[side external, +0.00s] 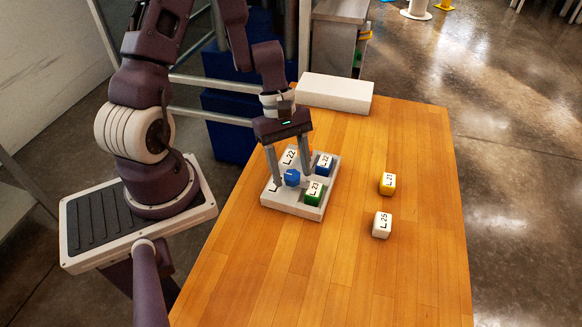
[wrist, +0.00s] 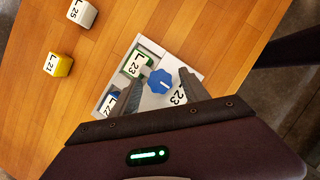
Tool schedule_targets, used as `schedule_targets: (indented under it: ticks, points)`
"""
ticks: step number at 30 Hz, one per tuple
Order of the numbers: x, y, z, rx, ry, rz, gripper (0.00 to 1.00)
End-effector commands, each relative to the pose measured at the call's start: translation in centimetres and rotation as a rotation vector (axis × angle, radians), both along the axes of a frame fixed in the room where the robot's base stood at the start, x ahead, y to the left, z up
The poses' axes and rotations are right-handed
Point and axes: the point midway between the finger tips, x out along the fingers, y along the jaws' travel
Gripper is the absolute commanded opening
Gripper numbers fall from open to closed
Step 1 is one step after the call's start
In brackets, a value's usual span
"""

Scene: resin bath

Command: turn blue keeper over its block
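The blue keeper (side external: 291,178) is a small lobed knob on the pale tray (side external: 292,207). In the wrist view the blue keeper (wrist: 160,82) carries a white line on its top. A green block (side external: 315,190) labelled L 23 and a blue block (side external: 324,162) labelled L 22 sit in the tray. The green block (wrist: 136,65) is beside the keeper in the wrist view; the blue block (wrist: 111,102) is partly hidden by a finger. My gripper (side external: 293,180) points down with its fingers open on either side of the keeper; contact is not clear.
A yellow block (side external: 388,183) labelled L 21 and a white block (side external: 382,225) labelled L 25 lie on the wooden table (side external: 330,270) right of the tray. A white box (side external: 334,93) stands at the back. The table's front is clear.

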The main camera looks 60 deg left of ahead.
Motion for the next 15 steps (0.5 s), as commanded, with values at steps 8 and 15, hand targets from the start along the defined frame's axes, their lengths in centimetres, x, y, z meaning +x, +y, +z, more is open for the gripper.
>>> schedule_targets:
  ticks: [8, 15]
  points:
    - [0.2, 0.8, 1.6, 0.007, -0.004, -0.002, 0.53]
    - [0.3, 2.4, 5.8, 0.003, -0.006, 0.000, 0.53]
